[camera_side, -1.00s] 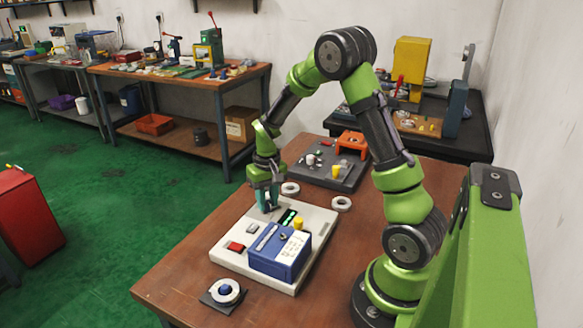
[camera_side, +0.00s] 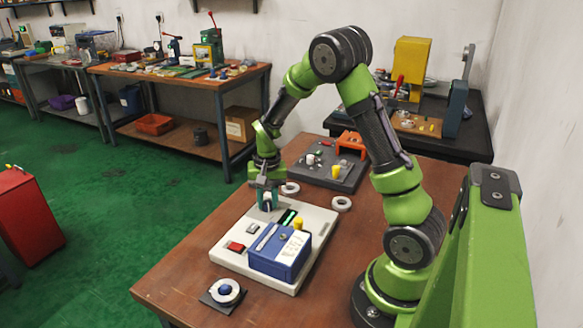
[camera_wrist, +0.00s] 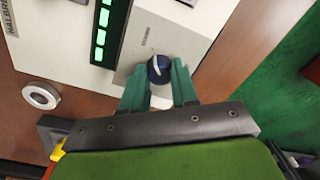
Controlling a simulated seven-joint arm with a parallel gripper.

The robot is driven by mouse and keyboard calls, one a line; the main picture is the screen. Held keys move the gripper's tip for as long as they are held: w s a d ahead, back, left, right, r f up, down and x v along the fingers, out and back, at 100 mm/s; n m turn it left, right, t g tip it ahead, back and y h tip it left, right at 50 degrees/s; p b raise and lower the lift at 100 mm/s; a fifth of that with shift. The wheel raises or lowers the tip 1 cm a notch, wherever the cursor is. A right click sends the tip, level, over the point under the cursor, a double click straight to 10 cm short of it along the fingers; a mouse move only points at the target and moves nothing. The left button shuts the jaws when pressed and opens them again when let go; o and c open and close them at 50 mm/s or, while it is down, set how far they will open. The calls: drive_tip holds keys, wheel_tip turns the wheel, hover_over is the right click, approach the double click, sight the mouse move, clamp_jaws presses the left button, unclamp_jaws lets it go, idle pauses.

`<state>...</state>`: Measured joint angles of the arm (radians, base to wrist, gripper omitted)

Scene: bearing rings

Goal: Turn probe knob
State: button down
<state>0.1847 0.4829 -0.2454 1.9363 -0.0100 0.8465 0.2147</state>
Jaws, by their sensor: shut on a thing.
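The probe knob (camera_wrist: 159,69) is a small dark blue round knob with a white pointer line. It sits on a grey plate at the edge of the pale panel unit (camera_side: 225,260). In the wrist view its pointer leans to the upper left. My gripper (camera_wrist: 159,66) has its two teal fingers shut on the knob, one on each side. In the side view my gripper (camera_side: 267,204) is at the far left part of the panel, and its fingers hide the knob. A dark display with lit green bars (camera_wrist: 101,37) lies beside the knob.
The panel also carries a blue box (camera_side: 275,262), a yellow knob (camera_side: 298,223) and a red button (camera_side: 236,246). Loose rings (camera_side: 342,204) lie behind it, near a dark grey tray (camera_side: 320,181). Another ring (camera_side: 234,298) sits on a small stand in front.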

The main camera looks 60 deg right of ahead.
sight(269, 201)
drive_tip(key=c, duration=0.9)
unclamp_jaws()
drive_tip(key=shift+o, duration=0.2)
wheel_tip(269, 201, up, 17)
drive_tip(key=shift+s+d, duration=0.2)
drive_tip(key=shift+s, duration=0.05)
drive_tip(key=shift+w, duration=0.1)
